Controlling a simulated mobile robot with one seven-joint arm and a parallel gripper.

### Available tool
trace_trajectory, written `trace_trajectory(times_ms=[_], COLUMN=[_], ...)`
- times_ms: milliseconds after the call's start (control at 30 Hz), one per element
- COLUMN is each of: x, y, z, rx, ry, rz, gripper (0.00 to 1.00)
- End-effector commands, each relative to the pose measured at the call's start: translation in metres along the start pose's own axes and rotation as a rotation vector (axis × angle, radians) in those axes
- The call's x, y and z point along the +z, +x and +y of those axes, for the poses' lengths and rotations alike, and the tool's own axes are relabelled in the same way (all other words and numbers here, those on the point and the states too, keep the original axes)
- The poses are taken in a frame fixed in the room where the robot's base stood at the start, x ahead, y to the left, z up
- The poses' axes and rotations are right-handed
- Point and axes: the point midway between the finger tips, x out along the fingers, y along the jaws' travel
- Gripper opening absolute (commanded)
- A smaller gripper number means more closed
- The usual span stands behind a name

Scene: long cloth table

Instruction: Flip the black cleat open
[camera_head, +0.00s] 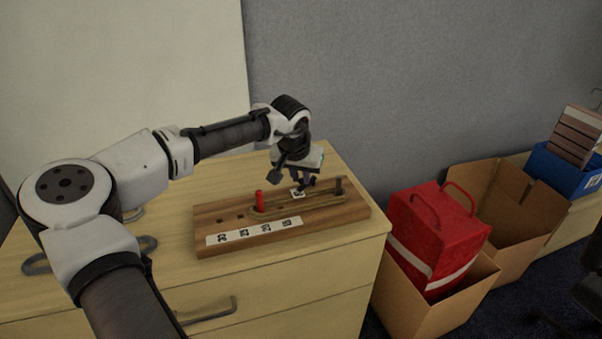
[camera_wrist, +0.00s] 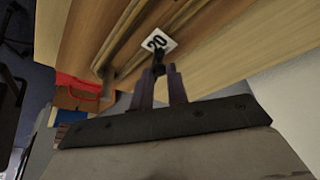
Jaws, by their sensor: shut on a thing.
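A wooden board (camera_head: 225,215) lies on the light wood cabinet, with a long raised loop along it. My gripper (camera_head: 304,182) is low over the board's right half, beside a small white tag (camera_head: 297,193). In the wrist view its two dark fingers (camera_wrist: 160,72) are shut on a small black piece, which looks like the black cleat (camera_wrist: 158,66).
A red peg (camera_head: 259,201) stands upright on the board left of my gripper, and a dark peg (camera_head: 338,186) stands at its right end. A printed strip (camera_head: 254,231) runs along the front. Right of the cabinet are cardboard boxes and a red bag (camera_head: 436,235).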

Motion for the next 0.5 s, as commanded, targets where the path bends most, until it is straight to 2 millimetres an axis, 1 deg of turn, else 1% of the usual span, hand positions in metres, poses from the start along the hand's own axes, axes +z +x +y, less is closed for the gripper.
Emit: trace_trajectory(times_ms=[200, 500], x=[-0.0018, -0.0040], y=[-0.0023, -0.0006], z=[-0.0023, -0.0083], rx=[0.028, 0.072], ry=[0.045, 0.151], rz=[-0.001, -0.003], gripper=[0.00, 0.00])
